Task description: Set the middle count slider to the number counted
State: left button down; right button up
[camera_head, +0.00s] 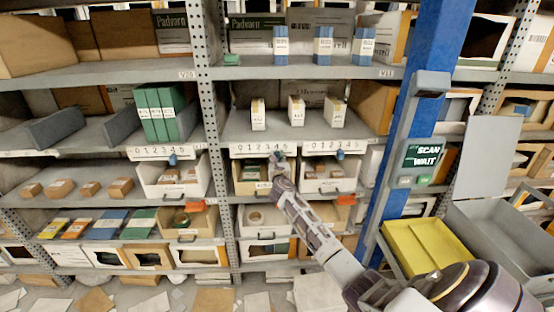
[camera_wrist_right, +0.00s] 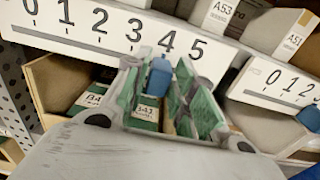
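The middle count strip (camera_head: 250,150), numbered 0 to 5, runs along a shelf edge and also fills the top of the right wrist view (camera_wrist_right: 75,30). Its blue slider knob (camera_wrist_right: 159,77) shows in the wrist view just below the 4; its exact setting is hard to tell. My right gripper (camera_wrist_right: 158,80) has its fingers apart, one on each side of the knob, with small gaps visible. In the head view, my right gripper (camera_head: 278,160) partly hides the strip's right end. My left gripper is out of view.
An open bin (camera_head: 250,188) with green-labelled boxes sits below the strip. The left strip (camera_head: 150,153) and right strip (camera_head: 320,147) have blue knobs too. White boxes (camera_head: 297,112) stand on the shelf above. A blue post (camera_head: 405,130) and yellow tray (camera_head: 425,245) stand right.

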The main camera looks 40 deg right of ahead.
jog(key=shift+o, duration=1.1)
jog(key=v, duration=1.2)
jog(key=shift+d+m, duration=0.1)
jog(key=shift+m, duration=0.2)
dwell(0.3)
